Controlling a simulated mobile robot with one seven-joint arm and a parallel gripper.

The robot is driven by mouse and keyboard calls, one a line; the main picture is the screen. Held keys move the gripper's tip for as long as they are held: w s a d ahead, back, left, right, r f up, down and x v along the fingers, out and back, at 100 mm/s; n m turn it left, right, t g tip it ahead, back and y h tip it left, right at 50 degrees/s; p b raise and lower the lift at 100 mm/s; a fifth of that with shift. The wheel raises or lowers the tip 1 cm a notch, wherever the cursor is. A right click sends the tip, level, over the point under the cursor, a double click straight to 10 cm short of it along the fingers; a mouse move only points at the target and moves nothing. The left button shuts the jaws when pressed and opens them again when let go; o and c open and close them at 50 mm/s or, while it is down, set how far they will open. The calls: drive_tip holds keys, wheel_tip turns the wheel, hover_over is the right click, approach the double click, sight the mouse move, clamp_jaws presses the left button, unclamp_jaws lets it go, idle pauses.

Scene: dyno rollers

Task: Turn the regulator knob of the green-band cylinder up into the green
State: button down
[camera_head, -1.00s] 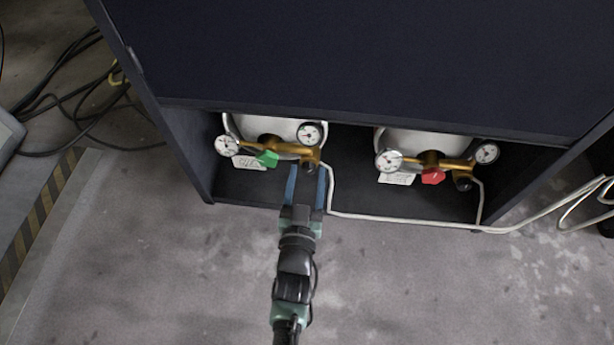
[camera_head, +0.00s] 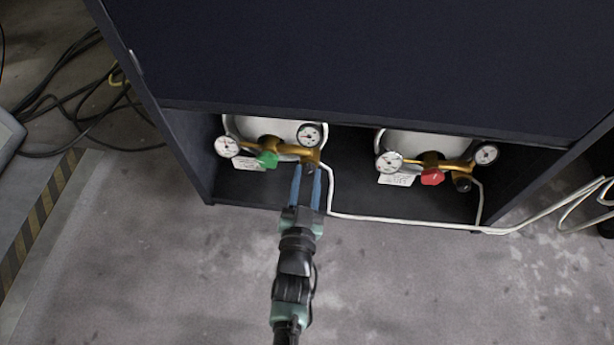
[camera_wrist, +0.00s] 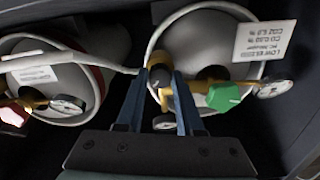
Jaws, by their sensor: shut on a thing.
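The left white cylinder (camera_head: 268,126) in the head view carries a brass regulator (camera_head: 288,149) with a green valve handle (camera_head: 268,159). Its dark regulator knob (camera_head: 309,167) hangs at the regulator's right end. My gripper (camera_head: 308,172) reaches in from the front with its blue fingers shut on this knob. In the wrist view, the knob (camera_wrist: 159,73) sits between the fingertips of my gripper (camera_wrist: 160,78). A left gauge (camera_head: 228,146) and a right gauge (camera_head: 309,135) face up; their needle readings are too small to tell. I cannot make out the green band.
The right cylinder (camera_head: 430,143) has a red handle (camera_head: 432,177) and its own regulator. A dark cabinet (camera_head: 340,65) encloses both from above and the sides. A pale hose (camera_head: 400,222) runs from the left regulator along the cabinet's front edge. Floor in front is clear.

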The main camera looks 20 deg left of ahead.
drive_tip(key=m, duration=0.4)
drive_tip(key=shift+m, duration=2.1)
drive_tip(key=c, duration=0.5)
unclamp_jaws()
drive_tip(key=shift+c, duration=0.2)
drive_tip(key=shift+s, duration=0.1)
drive_tip(key=p+v, duration=0.6)
drive_tip(key=v, duration=0.7)
drive_tip(key=shift+p, duration=0.35)
